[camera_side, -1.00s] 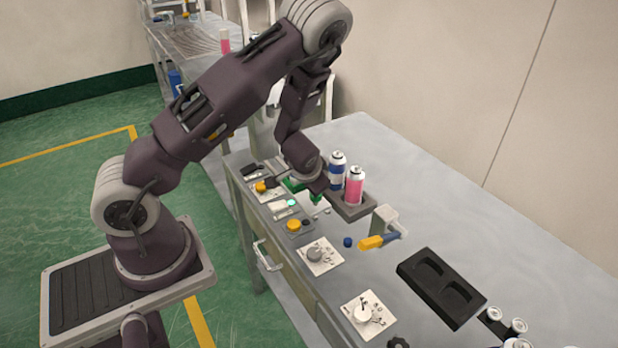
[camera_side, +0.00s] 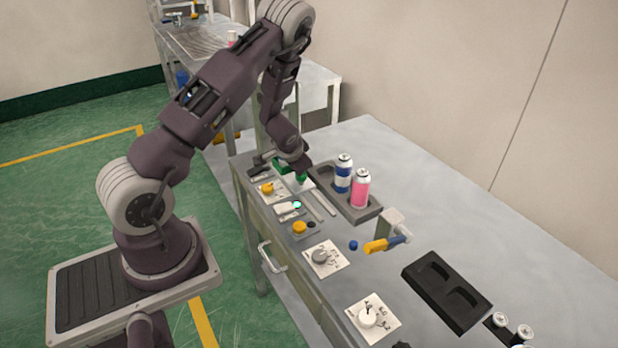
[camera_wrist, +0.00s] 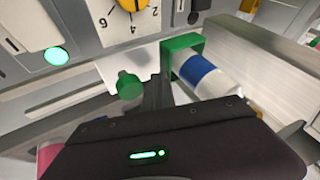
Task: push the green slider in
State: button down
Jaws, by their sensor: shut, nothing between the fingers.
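The green slider is a carriage with a green knob (camera_side: 301,177) and a green bracket (camera_side: 281,167), at the far end of the bench behind two pale rails (camera_side: 318,206). In the wrist view its green knob (camera_wrist: 129,86) stands on a white plate, and the green bracket (camera_wrist: 186,44) is around the end of a blue-and-white cylinder (camera_wrist: 205,74). My gripper (camera_wrist: 158,90) is shut and empty, its dark fingertips just beside the knob and below the bracket. I cannot tell whether they touch the slider. In the side view my wrist partly hides it.
A grey tray (camera_side: 372,212) with a blue-and-white can (camera_side: 343,172) and a pink can (camera_side: 360,188) stands to the right. Dials (camera_side: 322,258) and buttons line the bench's front edge.

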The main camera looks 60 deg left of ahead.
jog(key=shift+s+a, duration=0.1)
jog(key=shift+a, duration=1.15)
jog(key=s+d+r+t+h, duration=0.1)
jog(key=s+d+r+h, duration=0.15)
jog(key=d+r, duration=0.8)
jog(key=s+d+r+h, duration=0.1)
jog(key=s+d+r, duration=0.3)
jog(key=d+r, duration=0.7)
jog(key=s+d+r, duration=0.2)
jog(key=s+d, duration=0.1)
jog(key=s, duration=0.2)
jog(key=s+d+r+h, duration=0.1)
jog(key=s+d+r, duration=0.2)
jog(key=s, duration=0.3)
jog(key=s+d+r+m+h, duration=0.1)
jog(key=s+d+r, duration=0.1)
jog(key=s+d, duration=0.2)
jog(key=shift+s+d+r, duration=0.3)
jog(key=shift+s+r, duration=0.1)
jog(key=shift+s, duration=0.75)
